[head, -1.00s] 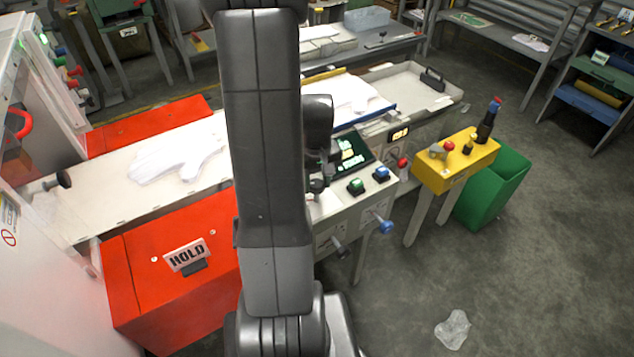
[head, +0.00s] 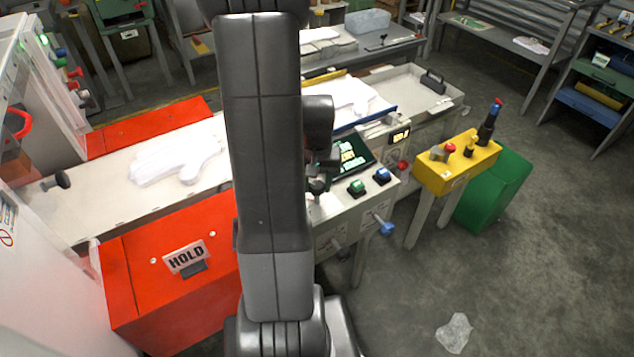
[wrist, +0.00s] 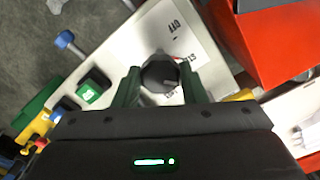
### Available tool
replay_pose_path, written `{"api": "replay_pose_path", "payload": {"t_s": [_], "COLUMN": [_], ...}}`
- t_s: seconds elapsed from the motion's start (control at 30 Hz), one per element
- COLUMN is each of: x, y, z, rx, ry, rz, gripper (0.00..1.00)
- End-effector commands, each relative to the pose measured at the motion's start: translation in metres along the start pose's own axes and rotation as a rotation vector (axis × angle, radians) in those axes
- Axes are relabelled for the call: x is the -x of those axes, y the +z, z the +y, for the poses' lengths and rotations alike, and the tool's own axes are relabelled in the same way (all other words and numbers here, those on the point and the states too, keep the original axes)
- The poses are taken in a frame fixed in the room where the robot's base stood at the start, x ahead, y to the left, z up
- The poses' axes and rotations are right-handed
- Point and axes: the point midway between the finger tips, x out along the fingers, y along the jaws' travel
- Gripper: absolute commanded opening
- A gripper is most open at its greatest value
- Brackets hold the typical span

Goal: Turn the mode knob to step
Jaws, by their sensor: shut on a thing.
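The mode knob (wrist: 160,72) is a dark round knob on a pale control panel (wrist: 130,45), seen in the wrist view. Printed labels lie around it; one reads OFF (wrist: 181,28), and another beside the knob is partly hidden and seems to begin with ST. My gripper (wrist: 160,88) is shut on the knob, with one dark finger on each side. The knob's pointer direction is hard to make out. In the head view my gripper (head: 318,180) is at the left part of the panel (head: 345,203), partly hidden by my arm.
A green button (head: 356,187) and a blue button (head: 382,175) sit right of the gripper. A red HOLD box (head: 165,285) is at left, a yellow control box (head: 455,172) at right. Floor at lower right is mostly clear.

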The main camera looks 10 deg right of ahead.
Motion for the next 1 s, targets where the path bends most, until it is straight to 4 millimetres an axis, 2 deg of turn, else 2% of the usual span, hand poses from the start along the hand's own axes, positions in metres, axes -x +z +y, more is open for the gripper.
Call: {"api": "replay_pose_path", "payload": {"t_s": [0.17, 0.2, 0.3, 0.67, 0.87, 1.0], "x": [0.001, 0.001, 0.001, 0.005, 0.035, 0.068], "y": [-0.001, -0.001, 0.0, -0.001, -0.001, -0.002], "z": [0.0, 0.0, 0.0, 0.0, 0.0, 0.0], "rx": [0.001, 0.001, 0.001, 0.002, 0.002, 0.002], "ry": [0.0, 0.0, 0.0, 0.0, 0.0, -0.001], "rz": [0.002, 0.002, 0.001, 0.003, 0.007, 0.009], "gripper": [0.15, 0.43, 0.59, 0.59, 0.59, 0.59]}}
